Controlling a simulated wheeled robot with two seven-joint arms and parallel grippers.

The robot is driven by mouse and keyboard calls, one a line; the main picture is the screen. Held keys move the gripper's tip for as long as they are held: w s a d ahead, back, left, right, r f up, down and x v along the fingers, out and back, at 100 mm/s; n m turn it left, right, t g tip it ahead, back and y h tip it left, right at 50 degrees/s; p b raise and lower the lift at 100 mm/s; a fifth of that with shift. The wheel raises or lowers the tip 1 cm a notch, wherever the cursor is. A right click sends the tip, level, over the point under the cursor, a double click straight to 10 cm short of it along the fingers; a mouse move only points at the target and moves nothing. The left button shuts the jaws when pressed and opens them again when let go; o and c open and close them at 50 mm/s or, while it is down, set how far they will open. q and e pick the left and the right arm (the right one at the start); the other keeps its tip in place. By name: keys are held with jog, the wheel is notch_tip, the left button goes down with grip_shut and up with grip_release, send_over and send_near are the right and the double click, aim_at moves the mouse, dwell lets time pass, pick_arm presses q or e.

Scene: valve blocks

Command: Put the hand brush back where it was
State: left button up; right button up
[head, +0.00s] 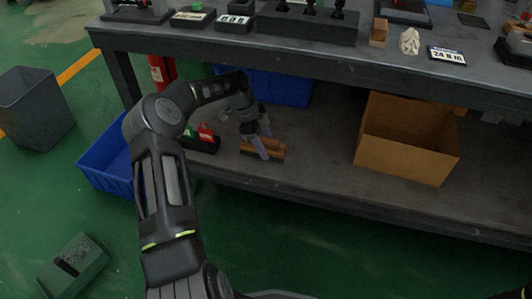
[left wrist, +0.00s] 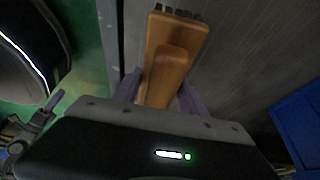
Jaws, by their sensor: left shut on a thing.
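The hand brush (head: 272,148) has a brown wooden body and dark bristles. It is on or just above the lower shelf (head: 310,165) of the workbench; I cannot tell if it touches. My left gripper (head: 262,145) reaches in from the left and is shut on the brush. In the left wrist view the brush (left wrist: 178,40) lies between the two purple fingers of the gripper (left wrist: 162,97), with bristles showing at its far end. My right gripper is not in view.
A cardboard box (head: 405,150) stands right on the shelf. A dark tray with red and green items (head: 205,137) is close left of the brush. A blue bin (head: 280,87) is behind. The bench top (head: 310,50) overhangs the shelf. Bare shelf lies between brush and cardboard box.

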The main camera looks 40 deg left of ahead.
pick_arm(q)
notch_tip(320, 180, down, 3)
jog(key=shift+f+b, duration=0.1)
jog(key=shift+b, duration=0.55)
jog(key=o, duration=1.3)
jog(key=shift+f+b, duration=0.3)
jog(key=p+v, duration=0.4)
jog(key=v, duration=0.3)
jog(key=shift+w+a, duration=0.1)
jog(key=shift+a, duration=0.05)
jog(key=shift+a+r, duration=0.25)
jog(key=shift+r, duration=0.2)
